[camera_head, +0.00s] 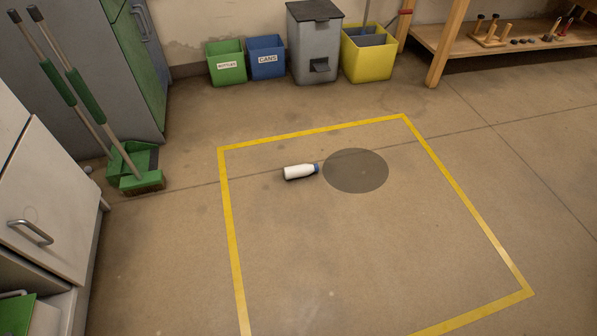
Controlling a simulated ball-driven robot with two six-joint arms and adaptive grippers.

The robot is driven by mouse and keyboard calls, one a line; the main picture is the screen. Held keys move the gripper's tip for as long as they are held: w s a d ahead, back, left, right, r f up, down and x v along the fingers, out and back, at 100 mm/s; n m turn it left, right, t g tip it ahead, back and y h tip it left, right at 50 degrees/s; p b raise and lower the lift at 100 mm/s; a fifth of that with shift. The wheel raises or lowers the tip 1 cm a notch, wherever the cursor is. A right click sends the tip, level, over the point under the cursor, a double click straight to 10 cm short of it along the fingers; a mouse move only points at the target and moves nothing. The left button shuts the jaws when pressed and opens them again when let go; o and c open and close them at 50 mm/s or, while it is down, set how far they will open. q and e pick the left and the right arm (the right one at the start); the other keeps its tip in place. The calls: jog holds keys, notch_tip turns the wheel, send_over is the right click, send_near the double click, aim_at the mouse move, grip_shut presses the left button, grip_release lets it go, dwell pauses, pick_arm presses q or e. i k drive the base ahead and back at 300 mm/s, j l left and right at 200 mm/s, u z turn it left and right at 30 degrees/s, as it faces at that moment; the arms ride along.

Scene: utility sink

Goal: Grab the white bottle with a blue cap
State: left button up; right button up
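The white bottle with a blue cap (299,172) lies on its side on the concrete floor, inside the yellow taped square. Its cap points right and touches or nearly touches the left edge of a dark grey round patch (356,171) on the floor. Neither of my grippers shows in the head view.
Yellow tape (232,246) outlines the square, and its floor is otherwise clear. A green bin (226,71), a blue bin (266,67), a grey bin (314,55) and a yellow bin (368,64) stand along the back wall. A broom and dustpan (132,168) are at left, beside cabinets (60,200). A wooden bench (480,45) stands back right.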

aim_at(292, 172)
jog(key=i+j+z, duration=0.9)
jog(key=i+l, duration=0.05)
